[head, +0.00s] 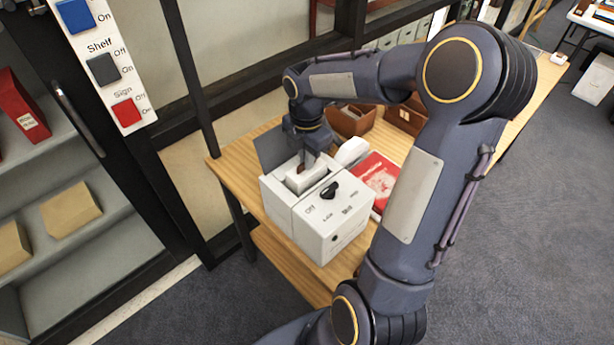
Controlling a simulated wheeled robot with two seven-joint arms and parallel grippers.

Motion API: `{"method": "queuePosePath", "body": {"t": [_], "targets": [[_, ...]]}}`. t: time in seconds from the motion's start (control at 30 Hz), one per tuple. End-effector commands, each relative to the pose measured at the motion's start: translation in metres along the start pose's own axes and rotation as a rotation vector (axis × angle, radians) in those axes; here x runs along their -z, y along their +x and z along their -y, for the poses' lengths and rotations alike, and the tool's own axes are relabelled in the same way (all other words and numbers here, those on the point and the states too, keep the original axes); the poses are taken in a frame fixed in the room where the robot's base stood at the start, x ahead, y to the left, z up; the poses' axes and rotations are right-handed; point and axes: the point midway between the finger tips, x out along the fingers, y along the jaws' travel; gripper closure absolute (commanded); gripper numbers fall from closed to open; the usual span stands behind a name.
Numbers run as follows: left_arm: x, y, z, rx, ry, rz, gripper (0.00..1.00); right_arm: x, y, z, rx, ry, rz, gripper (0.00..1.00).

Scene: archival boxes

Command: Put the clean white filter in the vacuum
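The vacuum (332,222) is a white box with a black knob on its top, standing on the wooden table. Its dark grey lid (272,146) stands open at the back left. My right gripper (305,165) points down at the open compartment; its fingers are small and partly hidden, so I cannot tell whether they are open or shut. A pale block (306,179) shows in the opening just below the fingers, with a small brown patch beside it. Another white block (352,151) lies behind the vacuum; I cannot tell which one is the clean filter. My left gripper is out of view.
A red booklet (378,178) lies right of the vacuum on the table (230,166). Brown boxes (350,120) stand behind. A panel with coloured switches (103,69) and a shelf with boxes (70,210) are at left. My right arm covers much of the table's right side.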

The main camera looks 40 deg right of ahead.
Motion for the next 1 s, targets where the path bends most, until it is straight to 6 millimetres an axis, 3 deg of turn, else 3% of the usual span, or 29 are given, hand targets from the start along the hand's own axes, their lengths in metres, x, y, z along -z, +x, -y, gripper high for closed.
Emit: {"method": "queuePosePath", "body": {"t": [0.43,0.87,0.9,1.0], "targets": [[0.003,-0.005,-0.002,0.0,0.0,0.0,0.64,0.001,0.055,0.001,0.001,-0.001,-0.002,1.0],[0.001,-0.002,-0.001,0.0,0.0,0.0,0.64,0.0,0.063,0.0,-0.001,0.0,0.0,1.0],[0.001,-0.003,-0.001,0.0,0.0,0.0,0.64,0.0,0.062,0.0,-0.001,0.0,0.0,0.92],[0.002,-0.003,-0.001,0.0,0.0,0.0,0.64,0.0,0.062,0.0,-0.001,0.0,0.0,0.79]]}}
